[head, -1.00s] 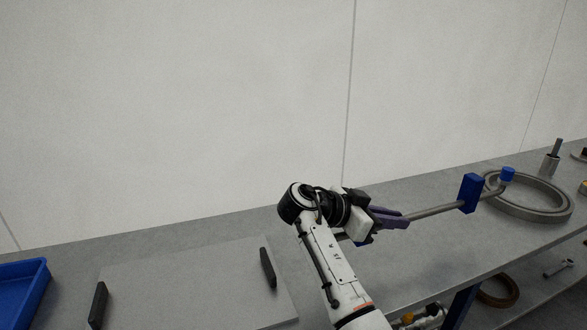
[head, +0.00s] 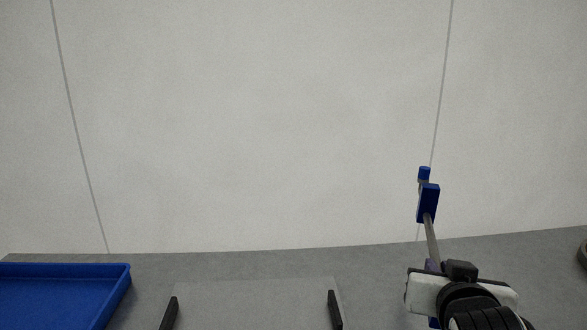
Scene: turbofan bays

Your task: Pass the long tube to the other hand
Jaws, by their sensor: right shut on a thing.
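The long tube (head: 431,240) is a thin grey rod with a blue block (head: 428,203) near its far end and a blue cap (head: 424,174) at the tip. My right gripper (head: 433,266) is at the lower right of the head view, shut on the tube. The tube points up and away from it, its far end in front of the pale wall. The gripper's own wrist hides much of the jaws and the near part of the tube. My left gripper is not in view.
A blue tray (head: 62,290) stands at the left on the grey bench (head: 230,264). A flat grey board (head: 250,302) with two upright black handles lies at the front middle. A dark object is cut off at the right edge. The pale wall rises behind.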

